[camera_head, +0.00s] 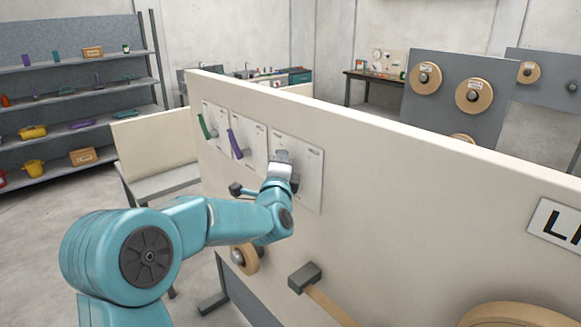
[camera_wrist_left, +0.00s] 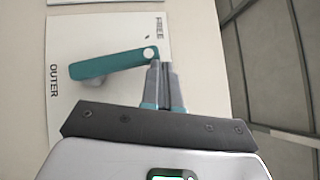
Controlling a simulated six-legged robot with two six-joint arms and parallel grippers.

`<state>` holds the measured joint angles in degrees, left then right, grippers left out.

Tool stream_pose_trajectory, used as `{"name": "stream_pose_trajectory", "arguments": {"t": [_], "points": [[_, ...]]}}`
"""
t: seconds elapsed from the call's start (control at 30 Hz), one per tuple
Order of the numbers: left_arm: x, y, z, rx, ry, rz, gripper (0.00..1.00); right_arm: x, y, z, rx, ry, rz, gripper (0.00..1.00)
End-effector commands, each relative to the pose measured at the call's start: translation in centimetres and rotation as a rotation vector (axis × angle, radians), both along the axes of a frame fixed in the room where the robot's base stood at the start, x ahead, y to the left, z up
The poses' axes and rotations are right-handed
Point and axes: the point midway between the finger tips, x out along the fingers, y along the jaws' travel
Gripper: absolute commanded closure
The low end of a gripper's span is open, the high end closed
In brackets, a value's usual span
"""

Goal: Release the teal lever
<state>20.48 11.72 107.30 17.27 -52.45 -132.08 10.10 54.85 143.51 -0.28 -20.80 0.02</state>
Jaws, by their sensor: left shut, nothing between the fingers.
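The teal lever (camera_wrist_left: 112,65) shows in the wrist view on a white plate (camera_wrist_left: 70,40) marked FREE and OUTER. In the head view my left gripper (camera_head: 281,158) is in front of the third plate (camera_head: 311,180) on the cream panel and hides the teal lever. My right gripper is in neither view.
A green lever (camera_head: 205,127) and a purple lever (camera_head: 235,145) are on the plates to the left. The cream panel (camera_head: 400,190) runs to the right, with a grey block (camera_head: 305,277) sticking out low. Shelves (camera_head: 75,90) stand at the back left.

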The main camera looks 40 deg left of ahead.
Motion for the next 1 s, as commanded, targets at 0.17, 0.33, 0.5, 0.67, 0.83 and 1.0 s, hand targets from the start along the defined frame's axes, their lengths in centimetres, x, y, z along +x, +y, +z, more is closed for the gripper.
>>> {"name": "stream_pose_trajectory", "arguments": {"t": [0.17,0.33,0.5,0.67,0.83,1.0], "points": [[0.1,1.5,0.2,0.001,-0.001,0.003,1.00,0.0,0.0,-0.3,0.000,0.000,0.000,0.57],[0.2,2.4,0.2,0.001,0.000,0.001,1.00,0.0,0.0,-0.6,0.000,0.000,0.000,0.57],[0.2,3.0,0.1,0.000,0.001,0.001,1.00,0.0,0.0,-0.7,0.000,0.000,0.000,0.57],[0.3,3.2,0.1,0.000,0.000,0.001,1.00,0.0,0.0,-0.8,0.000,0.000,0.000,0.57],[0.3,3.2,0.1,0.000,0.000,0.000,1.00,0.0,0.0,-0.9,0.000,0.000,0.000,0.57],[0.3,3.2,0.2,0.000,0.000,0.000,1.00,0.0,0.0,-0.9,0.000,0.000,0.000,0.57]]}}
